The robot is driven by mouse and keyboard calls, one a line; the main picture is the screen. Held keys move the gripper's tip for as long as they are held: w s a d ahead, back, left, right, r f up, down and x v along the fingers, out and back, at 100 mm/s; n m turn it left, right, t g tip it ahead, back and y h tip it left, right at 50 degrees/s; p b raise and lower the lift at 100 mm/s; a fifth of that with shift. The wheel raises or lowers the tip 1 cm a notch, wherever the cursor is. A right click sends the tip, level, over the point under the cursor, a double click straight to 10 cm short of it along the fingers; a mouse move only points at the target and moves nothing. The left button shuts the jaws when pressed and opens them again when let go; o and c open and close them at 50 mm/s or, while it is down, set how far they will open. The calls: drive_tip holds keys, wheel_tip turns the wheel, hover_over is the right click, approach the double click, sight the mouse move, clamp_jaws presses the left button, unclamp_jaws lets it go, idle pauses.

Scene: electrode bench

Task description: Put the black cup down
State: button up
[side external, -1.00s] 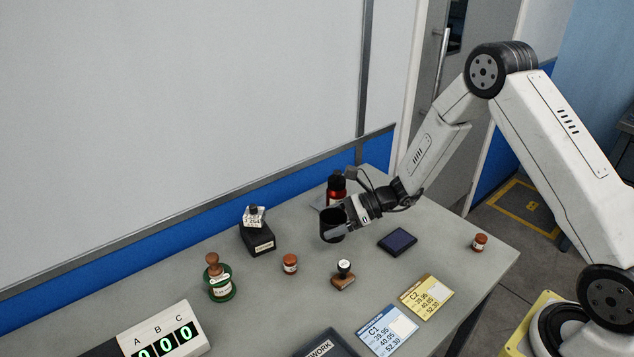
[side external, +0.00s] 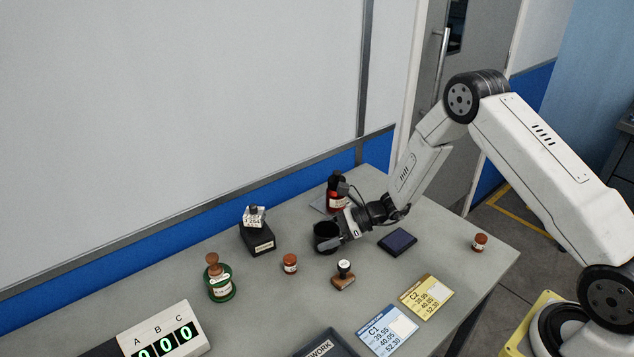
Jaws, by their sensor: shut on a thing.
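The black cup (side external: 324,234) is upright, low at the table (side external: 230,323), near the middle of the side external view. My gripper (side external: 332,241) is shut on the cup, coming in from its right side. Part of the cup is hidden behind the fingers. I cannot tell whether its base touches the table surface.
A red bottle (side external: 336,202) stands behind my gripper. A dark pad (side external: 397,242) lies to the right.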

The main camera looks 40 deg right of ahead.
drive_tip(key=shift+f, duration=0.15)
drive_tip(key=o, duration=0.9)
drive_tip(key=shift+o, duration=0.2)
drive_tip(key=v, duration=1.2)
drive_tip(key=shift+a, duration=0.1)
